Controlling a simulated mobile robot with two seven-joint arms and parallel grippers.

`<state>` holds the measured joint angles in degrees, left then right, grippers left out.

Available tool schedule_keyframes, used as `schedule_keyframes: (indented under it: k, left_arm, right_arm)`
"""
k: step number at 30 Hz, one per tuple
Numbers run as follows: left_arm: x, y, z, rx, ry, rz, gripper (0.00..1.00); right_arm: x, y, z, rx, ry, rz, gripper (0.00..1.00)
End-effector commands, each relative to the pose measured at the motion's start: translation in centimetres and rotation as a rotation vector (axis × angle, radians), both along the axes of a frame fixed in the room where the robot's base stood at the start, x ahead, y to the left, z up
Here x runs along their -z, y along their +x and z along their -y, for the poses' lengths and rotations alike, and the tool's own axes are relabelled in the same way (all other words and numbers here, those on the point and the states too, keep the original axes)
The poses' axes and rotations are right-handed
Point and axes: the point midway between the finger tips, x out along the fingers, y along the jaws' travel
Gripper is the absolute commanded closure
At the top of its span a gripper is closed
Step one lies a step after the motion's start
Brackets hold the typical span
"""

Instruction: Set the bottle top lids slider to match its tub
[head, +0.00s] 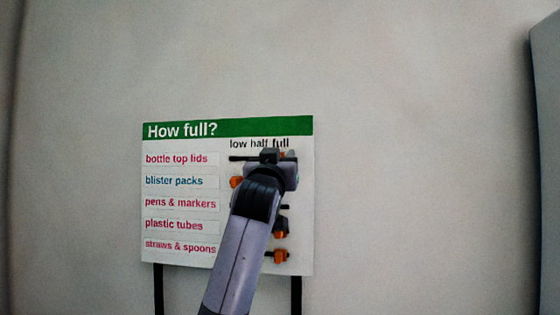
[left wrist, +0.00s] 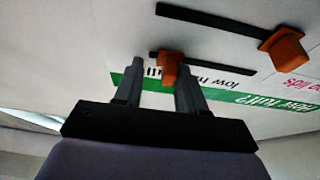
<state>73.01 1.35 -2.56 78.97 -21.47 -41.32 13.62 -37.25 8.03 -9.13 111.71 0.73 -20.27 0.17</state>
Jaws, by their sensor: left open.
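That row's dark track (head: 243,158) shows left of my left gripper (head: 279,157). In the left wrist view, upside down, the orange bottle top lids knob (left wrist: 168,70) is near the full end of its track (left wrist: 215,65). My left gripper (left wrist: 159,75) is open with its fingers around the knob; the right-hand finger is closer to it. I cannot tell whether they touch. No tub is in view.
Below are the blister packs knob (head: 236,182) at the low end, the plastic tubes knob (head: 281,230) and the straws & spoons knob (head: 281,256) towards the right. My arm hides the pens & markers knob. The wall around the board is bare.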

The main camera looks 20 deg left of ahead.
Motion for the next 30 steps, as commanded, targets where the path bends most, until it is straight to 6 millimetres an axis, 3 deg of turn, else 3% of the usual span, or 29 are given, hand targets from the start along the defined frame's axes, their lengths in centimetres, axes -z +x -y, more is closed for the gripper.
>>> schedule_keyframes:
  k: [18, 30]
  left_arm:
    - [2.7, -5.7, 1.6, 0.004, -0.002, -0.002, 0.60]
    - [2.8, -6.2, 1.8, 0.004, -0.001, -0.003, 0.60]
  right_arm:
    - [2.7, 0.0, 0.0, 0.000, 0.000, -0.001, 0.00]
    - [2.8, 0.0, 0.0, 0.000, 0.000, 0.000, 0.00]
